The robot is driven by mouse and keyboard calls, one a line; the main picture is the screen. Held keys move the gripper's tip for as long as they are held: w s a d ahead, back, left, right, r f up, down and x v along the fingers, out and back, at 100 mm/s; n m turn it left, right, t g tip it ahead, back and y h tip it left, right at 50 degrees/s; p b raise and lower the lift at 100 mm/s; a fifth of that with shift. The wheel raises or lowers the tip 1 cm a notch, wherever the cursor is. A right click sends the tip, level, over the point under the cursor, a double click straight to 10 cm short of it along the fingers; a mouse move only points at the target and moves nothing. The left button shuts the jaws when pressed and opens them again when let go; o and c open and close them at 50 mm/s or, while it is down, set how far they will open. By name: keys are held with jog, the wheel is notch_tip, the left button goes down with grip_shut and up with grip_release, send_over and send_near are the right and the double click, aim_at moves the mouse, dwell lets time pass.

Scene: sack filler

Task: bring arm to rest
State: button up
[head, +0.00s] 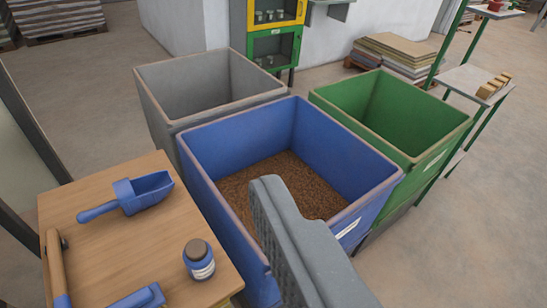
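My gripper (285,235) shows as a grey shape with a ridged side at the bottom middle, in front of and over the blue bin (222,201). Only one finger is clearly seen, and nothing shows held at its tip. Whether a second finger is apart from it or against it cannot be told. The blue bin has brown granular material (270,185) across its floor, and my gripper hides part of it.
A wooden table (95,205) at the lower left holds a blue scoop (140,195), a dark-capped jar (199,260) and a wooden-handled tool (54,262). Empty-looking grey (185,85) and green (385,105) bins flank the blue one.

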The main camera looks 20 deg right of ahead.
notch_tip(320, 180, up, 6)
jog(key=p, duration=0.6)
jog(key=shift+s+a+f, duration=0.1)
dwell(0.7)
